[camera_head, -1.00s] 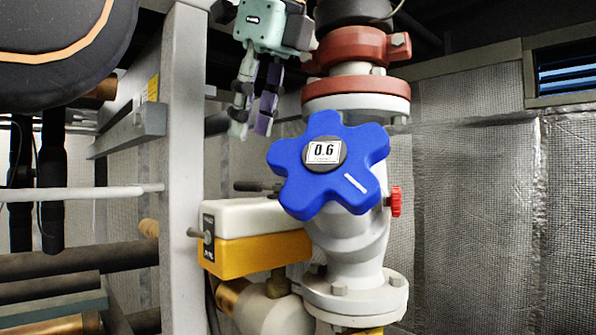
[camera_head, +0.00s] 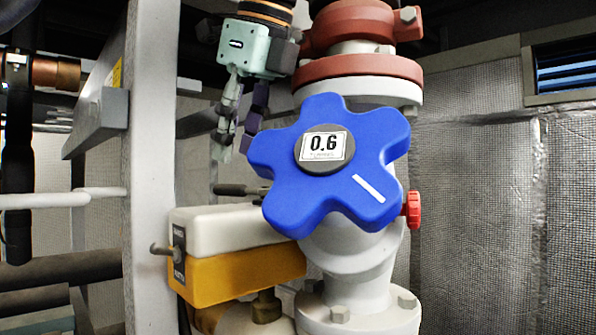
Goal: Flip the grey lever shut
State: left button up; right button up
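My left gripper (camera_head: 235,150) hangs down from the top, left of the red flange. Its pale grey-green finger and purple finger are apart with nothing between them. A short grey lever (camera_head: 161,250) sticks out to the left from the labelled end of the white and yellow box (camera_head: 240,275). A darker grey bar (camera_head: 238,190) also points left, above the box and behind the blue handwheel; I cannot tell which of the two the task means. The gripper is above both and appears to touch neither. My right gripper is not in view.
The large blue handwheel (camera_head: 285,190), marked 0.6, stands in front of the grey valve body, close right of my gripper. A small red knob (camera_head: 412,210) is on the valve's right. A grey upright post (camera_head: 150,180) stands at the left. A red flange (camera_head: 358,68) sits above.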

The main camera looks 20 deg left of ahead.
aim_at(232, 187)
pick_arm(q)
jog(key=x, duration=0.2)
jog(key=b+x, duration=0.1)
jog(key=x, duration=0.1)
jog(key=shift+w+a+f, duration=0.15)
jog(key=shift+w+a, duration=0.05)
jog(key=shift+a, duration=0.1)
jog(key=shift+a+f, duration=0.1)
jog(key=shift+f, duration=0.2)
jog(key=shift+s+d, duration=0.1)
jog(key=shift+d, duration=0.15)
jog(key=shift+a, duration=0.25)
jog(key=c, duration=0.4)
grip_shut()
